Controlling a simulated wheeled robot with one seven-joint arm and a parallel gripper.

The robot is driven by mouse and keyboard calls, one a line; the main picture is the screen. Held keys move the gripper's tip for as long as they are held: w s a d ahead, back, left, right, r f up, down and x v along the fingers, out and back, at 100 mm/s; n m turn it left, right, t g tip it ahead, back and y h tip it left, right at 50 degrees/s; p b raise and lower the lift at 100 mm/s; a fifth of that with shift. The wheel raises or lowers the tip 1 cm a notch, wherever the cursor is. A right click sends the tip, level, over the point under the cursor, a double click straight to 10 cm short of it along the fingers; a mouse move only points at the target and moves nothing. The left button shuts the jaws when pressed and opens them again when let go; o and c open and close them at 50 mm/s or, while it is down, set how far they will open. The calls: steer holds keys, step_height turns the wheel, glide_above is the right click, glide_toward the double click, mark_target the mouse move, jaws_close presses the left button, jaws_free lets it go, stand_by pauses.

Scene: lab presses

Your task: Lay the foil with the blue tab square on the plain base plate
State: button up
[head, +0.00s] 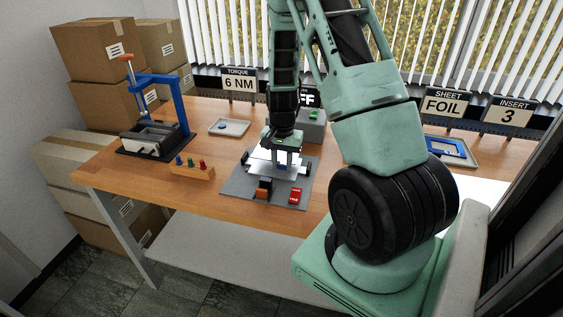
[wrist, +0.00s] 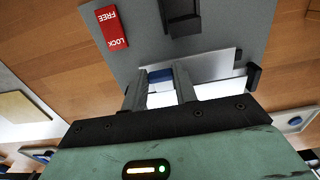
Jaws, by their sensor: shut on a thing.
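My gripper (head: 288,162) is shut on the blue tab (wrist: 160,75) of a thin silvery foil (wrist: 215,65). The tab sits between the two fingers in the wrist view (wrist: 158,80). The foil also shows in the head view (head: 262,163), bright and roughly level. It is over the grey base plate (head: 238,187), towards its far part. I cannot tell whether the foil touches the plate. My fingers hide part of the foil. The plate carries a red FREE/LOCK piece (wrist: 111,27), also in the head view (head: 295,196), and a dark block with orange (head: 263,189).
A blue-framed press (head: 172,100) stands at the table's left. A wooden rack (head: 191,170) with coloured pegs lies left of the plate. A small tray (head: 229,127) is behind it. A grey box with a green button (head: 312,125) stands behind my gripper. Another tray (head: 448,150) is right.

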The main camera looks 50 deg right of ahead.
steer(key=shift+f, duration=0.25)
steer(key=shift+f+b, duration=0.35)
steer(key=shift+f, duration=0.1)
steer(key=o, duration=1)
steer(key=shift+r, duration=0.1)
steer(key=shift+c, duration=0.2)
